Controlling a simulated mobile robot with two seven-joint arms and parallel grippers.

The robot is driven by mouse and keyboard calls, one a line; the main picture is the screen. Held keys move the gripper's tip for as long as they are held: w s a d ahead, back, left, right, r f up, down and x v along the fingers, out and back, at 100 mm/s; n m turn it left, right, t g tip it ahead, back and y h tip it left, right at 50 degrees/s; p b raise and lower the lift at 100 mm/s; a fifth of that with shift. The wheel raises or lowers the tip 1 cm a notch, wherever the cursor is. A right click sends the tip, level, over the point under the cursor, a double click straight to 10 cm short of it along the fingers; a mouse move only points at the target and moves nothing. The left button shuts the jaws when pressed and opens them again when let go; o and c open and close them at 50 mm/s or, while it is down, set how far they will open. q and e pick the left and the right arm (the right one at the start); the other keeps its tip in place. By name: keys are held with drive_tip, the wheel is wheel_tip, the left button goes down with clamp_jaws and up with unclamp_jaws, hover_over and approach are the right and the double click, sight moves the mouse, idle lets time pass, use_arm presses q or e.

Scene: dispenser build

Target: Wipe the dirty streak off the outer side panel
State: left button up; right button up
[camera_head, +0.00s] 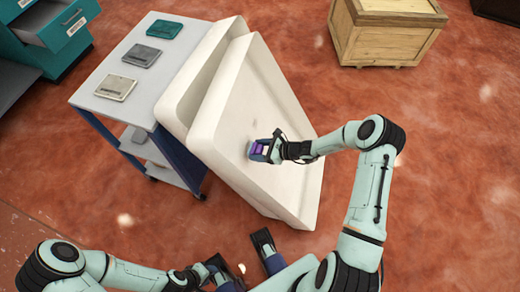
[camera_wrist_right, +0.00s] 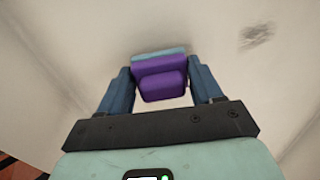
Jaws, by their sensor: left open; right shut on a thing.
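The outer side panel (camera_head: 262,110) is a large pale, shallow panel with a raised rim, leaning tilted against a second similar panel. My right gripper (camera_head: 268,149) is shut on a purple and light-blue wiping block (camera_head: 258,149), close to the panel's inner face; I cannot tell if it touches. In the right wrist view the block (camera_wrist_right: 160,78) sits between the blue fingers of my right gripper (camera_wrist_right: 160,85). A dark grey smudge (camera_wrist_right: 256,35) shows on the panel above right of the block. My left gripper (camera_head: 238,252) is open and empty, low in front of the panel.
A white-topped cart (camera_head: 118,65) with flat grey and teal items stands behind the panels at left. A teal drawer cabinet (camera_head: 50,40) is at the far left. A wooden crate (camera_head: 390,35) stands at the back right. The reddish floor at right is mostly clear.

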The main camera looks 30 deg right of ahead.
drive_tip(key=shift+b+x, duration=0.45)
drive_tip(key=shift+x, duration=0.45)
idle(0.4)
